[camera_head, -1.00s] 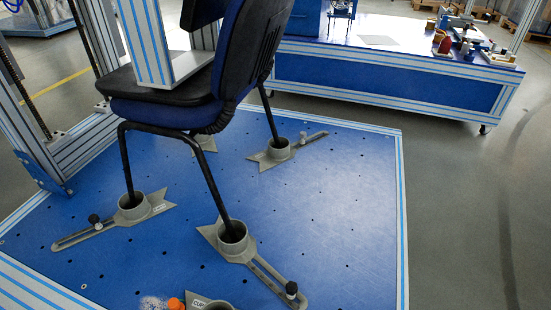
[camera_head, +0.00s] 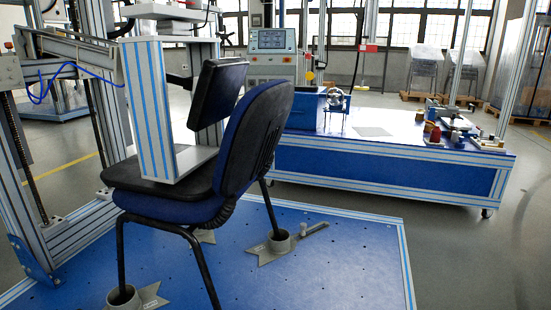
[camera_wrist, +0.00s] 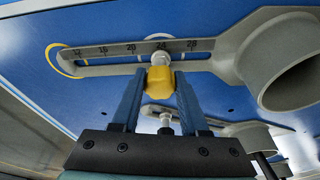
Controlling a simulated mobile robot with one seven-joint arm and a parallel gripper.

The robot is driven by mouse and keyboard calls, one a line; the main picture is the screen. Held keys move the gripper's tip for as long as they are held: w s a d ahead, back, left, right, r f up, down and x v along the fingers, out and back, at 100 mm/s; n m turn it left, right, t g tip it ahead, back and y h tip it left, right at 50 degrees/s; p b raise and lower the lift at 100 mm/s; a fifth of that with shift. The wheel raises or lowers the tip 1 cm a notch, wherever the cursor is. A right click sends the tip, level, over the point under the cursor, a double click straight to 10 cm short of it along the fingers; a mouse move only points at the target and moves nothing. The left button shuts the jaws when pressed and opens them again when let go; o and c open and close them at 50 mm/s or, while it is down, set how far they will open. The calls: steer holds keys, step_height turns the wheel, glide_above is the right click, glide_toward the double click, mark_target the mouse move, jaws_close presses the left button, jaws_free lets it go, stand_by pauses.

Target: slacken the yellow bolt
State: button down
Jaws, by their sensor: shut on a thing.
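The yellow bolt (camera_wrist: 160,80) shows in the wrist view, its pale shank standing in the slot of a grey clamp bar (camera_wrist: 112,60) near the 24 mark. My gripper (camera_wrist: 159,84) has its two blue fingers on either side of the bolt head and is shut on it. The cup (camera_wrist: 285,62) at the bar's right end is empty in this view. Neither the bolt nor my gripper can be made out in the head view.
A chair (camera_head: 259,132) stands on the blue platform (camera_head: 340,252), its legs in grey cups (camera_head: 281,241). A frame column (camera_head: 156,110) rests above its seat. A second clamp (camera_wrist: 260,133) with a pale bolt lies close below my fingers. A blue bench (camera_head: 385,170) stands behind.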

steer(key=n+p, duration=0.1)
steer(key=n, duration=0.1)
steer(key=shift+d+r+n+y, duration=0.1)
steer(key=shift+n+y, duration=0.3)
steer(key=shift+n, duration=0.6)
steer(key=n+y+p, duration=0.1)
steer(key=n, duration=0.2)
steer(key=shift+n, duration=0.4)
steer(key=shift+n+y, duration=0.5)
steer(key=shift+n, duration=1.6)
